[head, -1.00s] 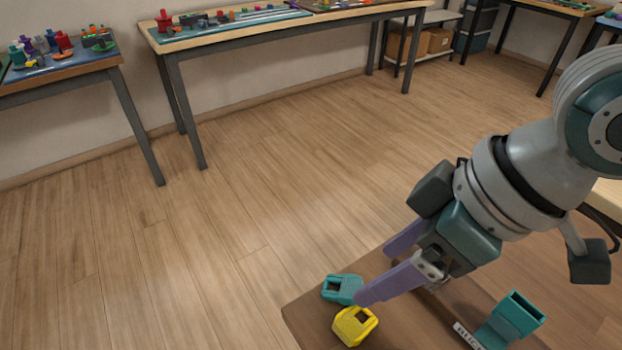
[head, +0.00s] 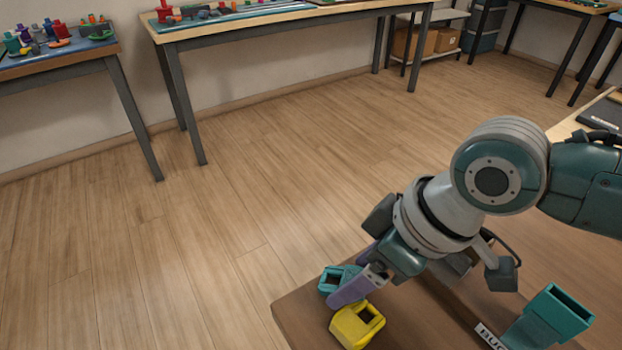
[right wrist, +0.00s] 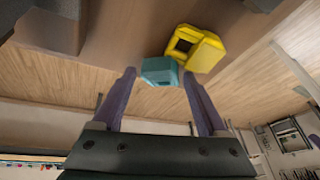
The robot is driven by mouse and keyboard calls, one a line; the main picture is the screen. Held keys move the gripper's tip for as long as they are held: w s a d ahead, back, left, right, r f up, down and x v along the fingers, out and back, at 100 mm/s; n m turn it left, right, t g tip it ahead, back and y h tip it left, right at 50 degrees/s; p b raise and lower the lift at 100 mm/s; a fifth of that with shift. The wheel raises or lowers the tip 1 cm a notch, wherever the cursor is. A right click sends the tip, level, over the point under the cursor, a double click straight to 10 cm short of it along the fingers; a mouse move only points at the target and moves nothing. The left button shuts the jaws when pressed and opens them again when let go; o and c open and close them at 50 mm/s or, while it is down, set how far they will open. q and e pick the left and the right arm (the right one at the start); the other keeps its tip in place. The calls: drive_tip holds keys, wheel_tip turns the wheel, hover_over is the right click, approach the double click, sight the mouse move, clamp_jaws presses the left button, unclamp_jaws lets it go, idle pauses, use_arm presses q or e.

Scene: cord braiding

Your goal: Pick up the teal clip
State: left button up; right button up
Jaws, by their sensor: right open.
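The teal clip (head: 330,280) lies on the brown table near its left corner, partly hidden behind a purple finger of my right gripper (head: 350,279). In the right wrist view the teal clip (right wrist: 160,71) shows in the gap between the two open fingertips (right wrist: 158,74), near their ends. Nothing is gripped; I cannot tell whether a finger touches the clip. A yellow clip (head: 344,329) lies close to the teal one in front. My left gripper is not in view.
A teal open-topped holder (head: 536,325) stands on the brown table at the right, beside a partly readable label (head: 490,336). The table's left edge drops to open wooden floor (head: 200,270). Workbenches with small coloured parts stand along the back wall.

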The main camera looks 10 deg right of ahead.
drive_tip(key=shift+f, duration=0.15)
clamp_jaws()
idle(0.5)
